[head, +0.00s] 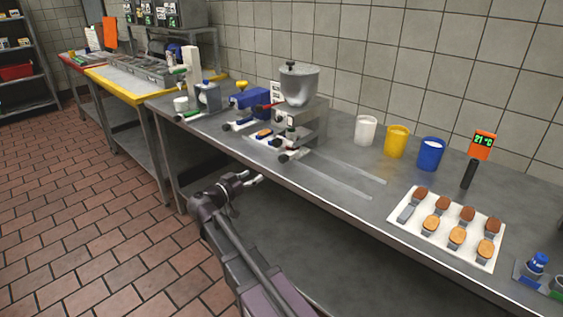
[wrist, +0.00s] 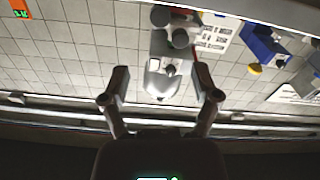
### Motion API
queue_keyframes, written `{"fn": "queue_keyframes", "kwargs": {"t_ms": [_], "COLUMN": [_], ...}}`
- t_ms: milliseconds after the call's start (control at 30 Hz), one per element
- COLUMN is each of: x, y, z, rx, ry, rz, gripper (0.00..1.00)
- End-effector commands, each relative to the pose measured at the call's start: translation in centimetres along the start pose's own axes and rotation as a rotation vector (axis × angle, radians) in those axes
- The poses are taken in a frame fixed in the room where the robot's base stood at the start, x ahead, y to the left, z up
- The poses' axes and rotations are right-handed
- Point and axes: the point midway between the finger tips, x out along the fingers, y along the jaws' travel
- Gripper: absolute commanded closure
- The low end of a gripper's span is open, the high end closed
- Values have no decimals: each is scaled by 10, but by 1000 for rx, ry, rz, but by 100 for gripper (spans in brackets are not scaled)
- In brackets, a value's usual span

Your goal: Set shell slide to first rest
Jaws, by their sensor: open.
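A grey depositor machine (head: 300,110) with a lidded metal hopper stands mid-bench. My gripper (head: 259,179) is open and empty, in front of and below the bench edge, apart from the slides.
A white tray (head: 409,231) of shells lies at right. White (head: 366,130), yellow (head: 396,141) and blue (head: 430,153) cups stand behind it. Two flat rails (head: 340,178) run along the bench. The floor before the bench is clear.

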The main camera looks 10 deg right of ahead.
Motion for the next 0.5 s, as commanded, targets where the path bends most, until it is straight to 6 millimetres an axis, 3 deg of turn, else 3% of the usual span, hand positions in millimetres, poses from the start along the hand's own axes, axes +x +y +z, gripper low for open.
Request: {"fn": "queue_keyframes", "kwargs": {"t_ms": [267, 500], "x": [4, 21], "y": [0, 0], "z": [0, 0], "rx": [-1, -1], "ry": [-2, -2], "rz": [1, 1], "gripper": [21, 21]}}
